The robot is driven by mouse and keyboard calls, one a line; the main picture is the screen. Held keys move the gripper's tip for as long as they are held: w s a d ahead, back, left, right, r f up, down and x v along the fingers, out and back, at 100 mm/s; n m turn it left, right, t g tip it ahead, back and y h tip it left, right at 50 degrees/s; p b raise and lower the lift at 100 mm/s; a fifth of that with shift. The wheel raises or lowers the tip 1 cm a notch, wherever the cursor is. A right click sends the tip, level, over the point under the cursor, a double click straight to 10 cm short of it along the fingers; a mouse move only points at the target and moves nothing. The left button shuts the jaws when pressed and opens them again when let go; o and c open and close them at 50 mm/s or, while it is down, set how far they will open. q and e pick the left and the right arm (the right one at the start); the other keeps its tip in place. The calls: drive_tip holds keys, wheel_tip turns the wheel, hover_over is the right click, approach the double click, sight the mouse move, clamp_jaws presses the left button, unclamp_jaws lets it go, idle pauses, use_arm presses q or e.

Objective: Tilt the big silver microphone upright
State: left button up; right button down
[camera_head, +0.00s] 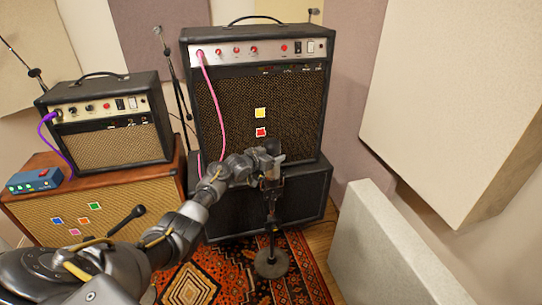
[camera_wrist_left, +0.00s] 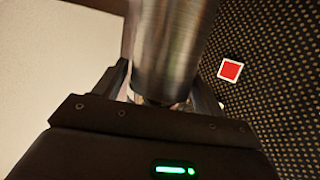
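The big silver microphone (camera_wrist_left: 172,45) shows in the left wrist view as a brushed metal cylinder between my left gripper's fingers (camera_wrist_left: 165,92). Both fingers lie close against its sides, so the gripper looks shut on it. In the head view my left gripper (camera_head: 268,167) is at the top of a dark microphone stand (camera_head: 271,225) with a round base (camera_head: 271,263). There the gripper hides most of the microphone, and its exact tilt is hard to tell. My right gripper is not in view.
A tall amp (camera_head: 262,100) with a pink cable stands right behind the gripper. A smaller amp (camera_head: 110,145) sits on a wooden cabinet (camera_head: 95,215) at left, near another microphone (camera_head: 128,218). Pale panels (camera_head: 385,250) close off the right. A patterned rug (camera_head: 215,280) covers the floor.

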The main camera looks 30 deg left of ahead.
use_arm(q)
drive_tip(key=shift+o, duration=0.9)
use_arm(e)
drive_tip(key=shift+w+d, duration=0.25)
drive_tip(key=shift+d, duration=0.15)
use_arm(q)
drive_tip(key=shift+s, duration=0.15)
drive_tip(key=p+v, duration=0.1)
drive_tip(key=v, duration=0.9)
drive_tip(key=shift+s, duration=0.25)
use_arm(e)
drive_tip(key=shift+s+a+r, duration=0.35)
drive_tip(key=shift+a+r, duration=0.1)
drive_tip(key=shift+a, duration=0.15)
use_arm(q)
drive_tip(key=shift+a, duration=0.1)
